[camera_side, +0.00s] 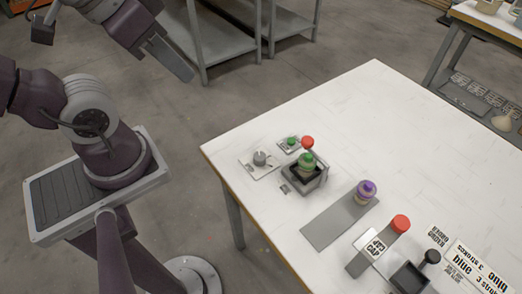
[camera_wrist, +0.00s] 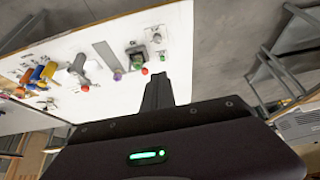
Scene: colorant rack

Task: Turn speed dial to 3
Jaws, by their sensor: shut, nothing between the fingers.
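The grey speed dial (camera_side: 260,158) is a round knob on a pale plate near the table's left corner. In the wrist view, the dial (camera_wrist: 156,38) looks small near the table's right end; its pointer and any numbers are too small to read. My gripper (camera_side: 178,62) is high at the upper left, off the table and far from the dial. Its fingers (camera_wrist: 157,90) are together in the wrist view, with nothing held.
A green-capped bottle (camera_side: 307,162) sits in a dark square holder beside the dial, with a red ball-shaped top (camera_side: 307,141) close by. A small green button (camera_side: 291,141) is behind. A purple-capped bottle (camera_side: 366,191) stands right. Open space separates the arm and table.

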